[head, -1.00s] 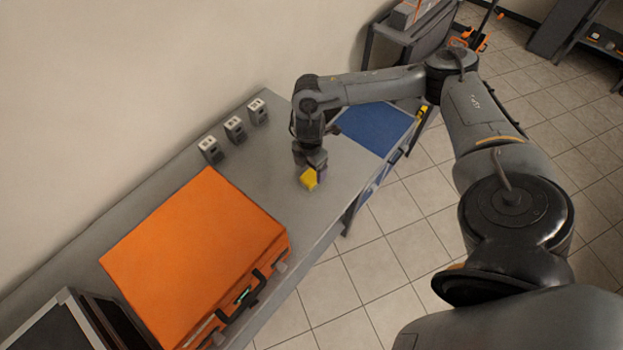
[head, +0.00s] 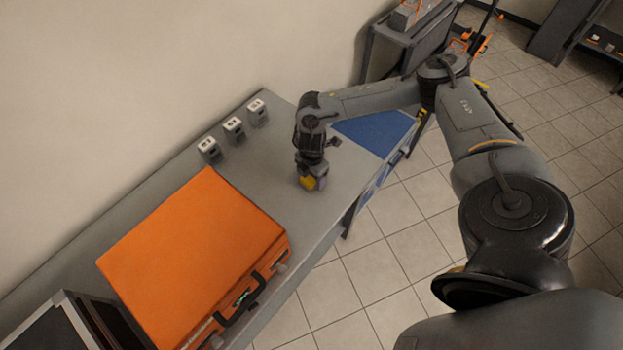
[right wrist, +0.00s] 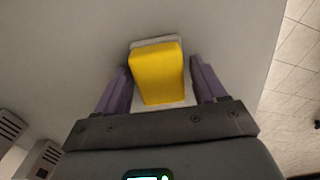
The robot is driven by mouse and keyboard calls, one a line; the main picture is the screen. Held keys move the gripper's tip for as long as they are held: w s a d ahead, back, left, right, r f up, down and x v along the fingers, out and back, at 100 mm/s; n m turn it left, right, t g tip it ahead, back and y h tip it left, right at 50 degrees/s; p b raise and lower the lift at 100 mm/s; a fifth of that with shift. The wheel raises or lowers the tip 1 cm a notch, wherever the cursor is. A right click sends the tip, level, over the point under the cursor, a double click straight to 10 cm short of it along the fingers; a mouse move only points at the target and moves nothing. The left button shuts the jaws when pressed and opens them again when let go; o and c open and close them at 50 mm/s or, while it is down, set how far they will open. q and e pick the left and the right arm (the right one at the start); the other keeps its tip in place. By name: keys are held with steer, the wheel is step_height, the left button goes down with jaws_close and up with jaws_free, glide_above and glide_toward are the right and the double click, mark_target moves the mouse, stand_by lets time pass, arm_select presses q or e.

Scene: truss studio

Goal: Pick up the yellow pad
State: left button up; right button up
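The yellow pad (right wrist: 158,73) is a small block with a pale base. In the right wrist view it stands between the two purple fingers of my right gripper (right wrist: 160,88), with a gap showing on each side. In the head view the pad (head: 306,183) shows only in part on the grey table (head: 345,180), under my right gripper (head: 313,182), which comes down from above. My right gripper is open around the pad. My left gripper is in neither view.
A large orange case (head: 195,255) lies on the table to the left of the pad. Several small grey boxes (head: 233,130) stand in a row near the wall. A blue surface (head: 375,130) lies beyond the table's far end. Bare table surrounds the pad.

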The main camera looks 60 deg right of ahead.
steer(key=c, duration=0.8)
steer(key=shift+o, duration=0.2)
steer(key=shift+r, duration=0.1)
steer(key=shift+r, duration=0.45)
steer(key=r, duration=0.2)
steer(key=r+p, duration=0.1)
steer(key=shift+s+d+r, duration=0.2)
steer(key=shift+s+r, duration=0.1)
steer(key=shift+s, duration=0.05)
steer(key=s+d+r, duration=0.4)
steer(key=s+r, duration=0.2)
steer(key=s, duration=0.4)
steer(key=shift+r+p, duration=0.15)
steer(key=shift+p, duration=0.2)
steer(key=o, duration=0.4)
steer(key=shift+c, duration=1.4)
